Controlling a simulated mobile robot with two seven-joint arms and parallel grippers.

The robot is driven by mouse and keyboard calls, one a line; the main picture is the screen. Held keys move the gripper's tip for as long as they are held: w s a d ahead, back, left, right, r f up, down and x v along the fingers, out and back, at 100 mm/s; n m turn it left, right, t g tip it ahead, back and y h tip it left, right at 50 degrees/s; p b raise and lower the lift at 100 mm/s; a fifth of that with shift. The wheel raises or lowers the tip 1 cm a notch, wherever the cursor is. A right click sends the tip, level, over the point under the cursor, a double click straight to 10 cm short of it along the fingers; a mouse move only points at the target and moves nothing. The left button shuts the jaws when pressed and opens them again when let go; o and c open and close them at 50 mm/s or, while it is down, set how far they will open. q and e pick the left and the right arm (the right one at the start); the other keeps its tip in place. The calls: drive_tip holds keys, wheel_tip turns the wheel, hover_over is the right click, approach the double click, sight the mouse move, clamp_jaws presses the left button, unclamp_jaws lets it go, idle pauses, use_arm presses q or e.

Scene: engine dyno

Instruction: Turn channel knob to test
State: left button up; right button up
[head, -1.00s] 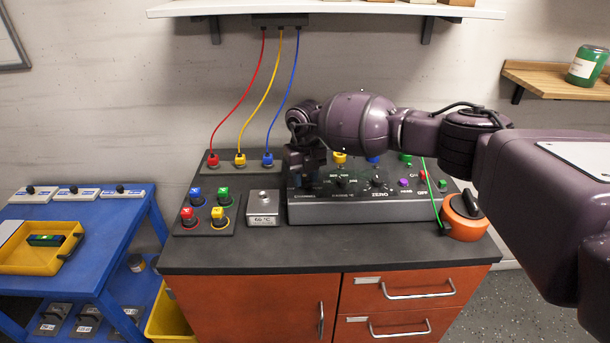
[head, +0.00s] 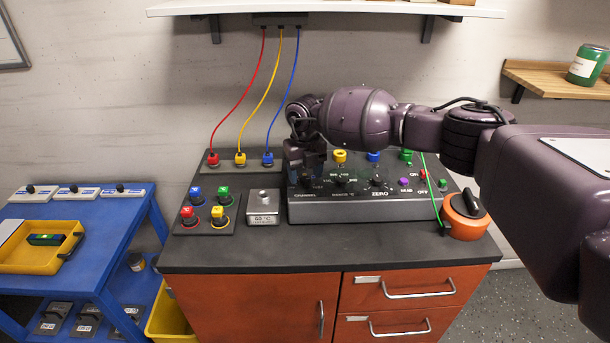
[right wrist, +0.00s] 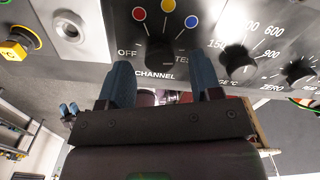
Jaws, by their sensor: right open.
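The black channel knob (right wrist: 160,52) sits on the dark console panel (head: 370,211), above the word CHANNEL in the right wrist view. OFF is printed to its left, a partly covered TEST label to its right, and red, yellow and blue dots above it. I cannot make out its pointer clearly. My right gripper (right wrist: 164,78) is open, with one blue finger to each side just below the knob and nothing held between them. In the head view my right gripper (head: 306,172) hangs over the console's left end and hides the knob. My left gripper is not in view.
A range knob (right wrist: 238,62) and a zero knob (right wrist: 300,70) sit right of the channel knob. A metal 60 °C block (head: 263,207) and a plate of coloured plugs (head: 208,208) stand left of the console. An orange round device (head: 465,218) stands at its right.

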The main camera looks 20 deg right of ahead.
sight(305, 179)
wheel_tip(305, 179, up, 10)
drive_tip(key=shift+b, duration=0.3)
drive_tip(key=shift+f, duration=0.15)
